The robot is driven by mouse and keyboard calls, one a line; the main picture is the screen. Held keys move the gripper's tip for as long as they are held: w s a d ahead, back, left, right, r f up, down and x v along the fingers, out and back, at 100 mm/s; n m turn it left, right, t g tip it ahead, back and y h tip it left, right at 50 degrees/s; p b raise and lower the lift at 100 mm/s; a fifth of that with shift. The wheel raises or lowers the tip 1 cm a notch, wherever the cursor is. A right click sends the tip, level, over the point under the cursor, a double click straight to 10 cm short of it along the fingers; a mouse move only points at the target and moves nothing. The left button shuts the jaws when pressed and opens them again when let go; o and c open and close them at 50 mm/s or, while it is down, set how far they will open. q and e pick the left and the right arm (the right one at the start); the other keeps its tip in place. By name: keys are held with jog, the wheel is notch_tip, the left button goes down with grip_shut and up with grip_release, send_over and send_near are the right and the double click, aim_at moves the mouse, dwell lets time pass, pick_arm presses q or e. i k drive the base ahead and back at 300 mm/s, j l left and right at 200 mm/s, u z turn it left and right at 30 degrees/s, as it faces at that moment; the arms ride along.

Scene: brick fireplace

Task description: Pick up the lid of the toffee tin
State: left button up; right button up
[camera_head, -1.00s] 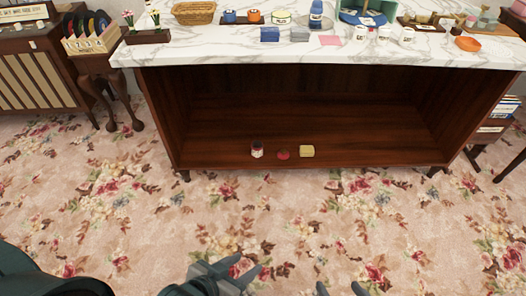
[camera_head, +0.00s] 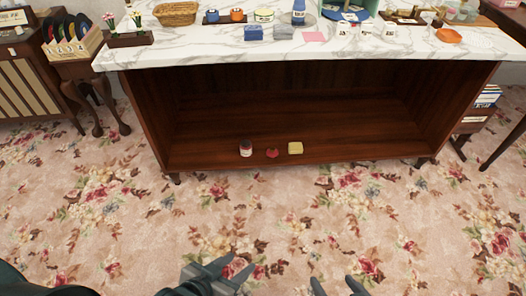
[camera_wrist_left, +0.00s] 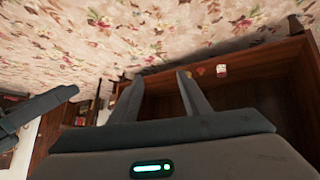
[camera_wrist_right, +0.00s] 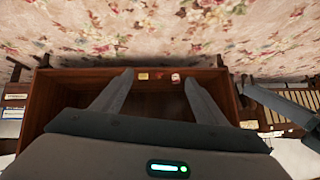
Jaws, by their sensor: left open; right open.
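I cannot tell for certain which thing is the toffee tin or its lid. Several small tins stand at the back of the marble counter: a blue one (camera_head: 211,16), an orange one (camera_head: 237,15) and a cream one (camera_head: 264,15). On the low shelf under the counter sit a red-and-white jar (camera_head: 245,149), a small red rounded thing (camera_head: 272,153) and a yellow block (camera_head: 295,148). They also show small in the right wrist view. My left gripper (camera_head: 240,265) and right gripper (camera_head: 333,284) are open and empty over the carpet, well short of the counter.
The marble counter (camera_head: 180,50) also holds a wicker basket (camera_head: 175,13), a blue box (camera_head: 254,33), a grey box (camera_head: 284,34), white mugs and an orange dish (camera_head: 448,35). A record stand (camera_head: 75,38) is at left. The flowered carpet (camera_head: 290,215) in front is clear.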

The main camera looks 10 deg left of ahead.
aim_at(272, 152)
jog(key=i+l, duration=0.25)
jog(key=l, duration=0.15)
jog(key=i+l, duration=0.55)
jog(key=l, duration=0.2)
jog(key=i+l+u, duration=0.1)
jog(key=i+l, duration=0.15)
jog(key=l, duration=0.15)
